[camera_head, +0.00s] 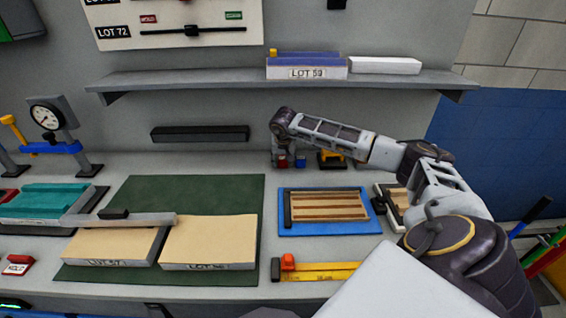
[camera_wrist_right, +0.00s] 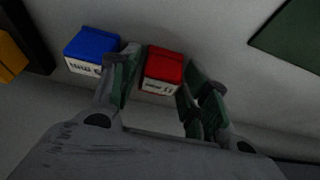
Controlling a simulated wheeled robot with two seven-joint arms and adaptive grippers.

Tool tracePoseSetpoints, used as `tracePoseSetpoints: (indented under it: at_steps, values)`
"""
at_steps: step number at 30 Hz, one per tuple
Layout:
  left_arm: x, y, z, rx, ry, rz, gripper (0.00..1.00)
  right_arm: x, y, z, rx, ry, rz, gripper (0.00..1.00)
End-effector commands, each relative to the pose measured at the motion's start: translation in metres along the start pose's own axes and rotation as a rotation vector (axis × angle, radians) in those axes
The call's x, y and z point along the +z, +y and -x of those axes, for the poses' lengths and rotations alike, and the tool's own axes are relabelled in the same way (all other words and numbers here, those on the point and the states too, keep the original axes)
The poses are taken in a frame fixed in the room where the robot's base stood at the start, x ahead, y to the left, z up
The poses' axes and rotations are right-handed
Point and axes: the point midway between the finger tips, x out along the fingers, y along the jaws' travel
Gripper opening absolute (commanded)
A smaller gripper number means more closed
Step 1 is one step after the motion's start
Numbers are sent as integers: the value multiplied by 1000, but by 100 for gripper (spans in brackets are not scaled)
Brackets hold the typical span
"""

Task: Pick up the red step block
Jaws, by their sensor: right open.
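The red step block (camera_wrist_right: 163,71) sits on the bench in the right wrist view, with a white label on its near face. My right gripper (camera_wrist_right: 163,80) is open, with one finger on each side of the red block. The left finger stands in the narrow gap between the red block and a blue step block (camera_wrist_right: 92,50); whether either finger touches the red block I cannot tell. In the head view the red block (camera_head: 283,162) shows small below my right gripper (camera_head: 284,153), beside the blue block (camera_head: 300,163). My left gripper is not in view.
A yellow object (camera_head: 331,160) stands right of the blue block. A blue tray (camera_head: 330,230) with wooden strips lies in front. A dark green mat (camera_head: 190,190) with two beige panels lies left. A shelf (camera_head: 200,80) with a LOT 59 box (camera_head: 306,72) runs above.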

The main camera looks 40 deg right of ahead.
Motion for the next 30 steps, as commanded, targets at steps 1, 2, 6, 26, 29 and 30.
tracePoseSetpoints:
  at_steps: [1, 2, 6, 26, 29, 30]
  values:
    - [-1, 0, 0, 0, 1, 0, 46, 0, 0, -1, 0, 0, 0, 46]
    - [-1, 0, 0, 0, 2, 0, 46, 0, 0, -2, 0, 0, 0, 46]
    - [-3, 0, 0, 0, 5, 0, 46, 0, 0, -2, 0, 0, 0, 46]
    - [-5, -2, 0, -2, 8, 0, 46, 0, 0, -1, -1, 0, -1, 12]
    - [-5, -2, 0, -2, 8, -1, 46, 0, 0, -1, -1, 0, -1, 12]
    - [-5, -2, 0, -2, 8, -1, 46, 0, 0, -1, -1, 0, -1, 12]
